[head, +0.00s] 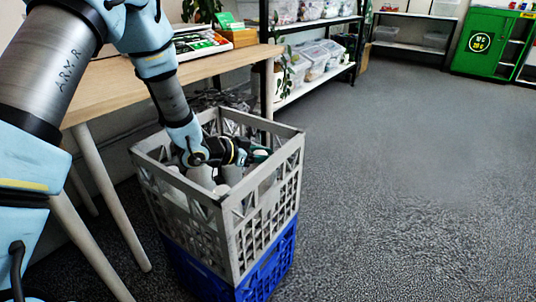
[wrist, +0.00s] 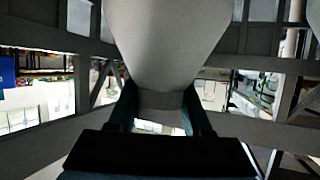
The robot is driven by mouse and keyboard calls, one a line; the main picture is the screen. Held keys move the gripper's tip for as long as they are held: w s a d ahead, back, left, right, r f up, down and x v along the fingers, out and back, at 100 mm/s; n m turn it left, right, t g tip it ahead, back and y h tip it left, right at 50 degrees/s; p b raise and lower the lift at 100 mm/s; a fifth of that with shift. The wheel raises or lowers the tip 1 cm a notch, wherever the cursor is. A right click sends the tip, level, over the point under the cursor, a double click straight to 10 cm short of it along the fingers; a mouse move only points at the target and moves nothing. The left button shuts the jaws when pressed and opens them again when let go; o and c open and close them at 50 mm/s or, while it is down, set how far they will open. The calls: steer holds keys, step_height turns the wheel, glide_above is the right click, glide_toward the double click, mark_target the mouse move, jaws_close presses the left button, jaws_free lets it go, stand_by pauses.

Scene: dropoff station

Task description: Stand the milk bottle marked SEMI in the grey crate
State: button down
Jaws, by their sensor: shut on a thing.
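The grey crate (head: 262,222) stands on top of a blue crate, open at the top. My gripper (head: 258,156) reaches down inside it, below the rim. In the wrist view my gripper (wrist: 160,108) is shut on the narrow neck of a pale milk bottle (wrist: 170,45), one finger on each side. The bottle's wide body fills the upper middle of that view. No SEMI mark shows on it. Whether its base touches the crate floor cannot be told. Several pale bottle shapes show in the crate in the head view, partly hidden by my arm and the crate walls.
A blue crate (head: 270,272) supports the grey one on the carpet. A wooden table (head: 122,88) stands close on the left, with a box and trays on it. Shelves (head: 320,80) and a green cabinet (head: 480,42) are behind. The floor at right is clear.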

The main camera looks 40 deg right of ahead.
steer(key=shift+f, duration=0.2)
steer(key=shift+c, duration=1.7)
jaws_free()
steer(key=shift+r, duration=0.15)
steer(key=shift+r, duration=0.35)
steer(key=p+v, duration=0.1)
steer(key=v, duration=0.6)
steer(key=shift+a+r+p, duration=0.15)
steer(key=shift+a+p, duration=0.15)
steer(key=shift+p, duration=0.1)
steer(key=shift+r, duration=0.15)
